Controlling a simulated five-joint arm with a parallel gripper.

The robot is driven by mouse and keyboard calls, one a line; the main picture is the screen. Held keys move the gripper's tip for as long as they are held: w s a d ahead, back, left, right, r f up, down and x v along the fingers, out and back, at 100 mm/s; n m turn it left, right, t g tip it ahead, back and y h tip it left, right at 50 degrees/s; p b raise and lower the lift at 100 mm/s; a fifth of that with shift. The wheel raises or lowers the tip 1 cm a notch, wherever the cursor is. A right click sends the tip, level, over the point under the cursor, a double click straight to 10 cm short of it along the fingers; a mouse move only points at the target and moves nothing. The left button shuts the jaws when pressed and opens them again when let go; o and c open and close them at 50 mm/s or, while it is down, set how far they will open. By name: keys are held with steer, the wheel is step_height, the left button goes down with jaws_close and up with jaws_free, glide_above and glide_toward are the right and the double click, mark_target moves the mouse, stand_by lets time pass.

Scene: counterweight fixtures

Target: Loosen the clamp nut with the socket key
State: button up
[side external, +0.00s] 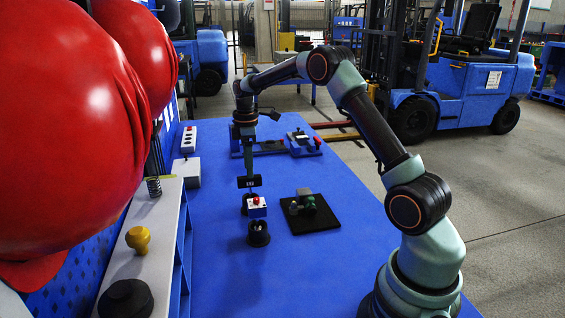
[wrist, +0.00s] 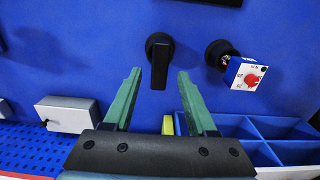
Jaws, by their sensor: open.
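My gripper (wrist: 159,74) is open in the wrist view, its two green fingers apart with nothing held between them. A black knob with a bar-shaped handle (wrist: 159,60) shows between and beyond the fingertips; I cannot tell its height or whether it is the socket key. A similar box (wrist: 246,74) shows to the right of the fingers in the wrist view. I cannot pick out the clamp nut for certain.
A black mat (side external: 318,222) with grey and green parts lies right of the box. A black round base (side external: 258,236) stands in front.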

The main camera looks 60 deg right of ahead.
mark_target(250, 185)
steer(key=shift+f, duration=2.9)
jaws_close()
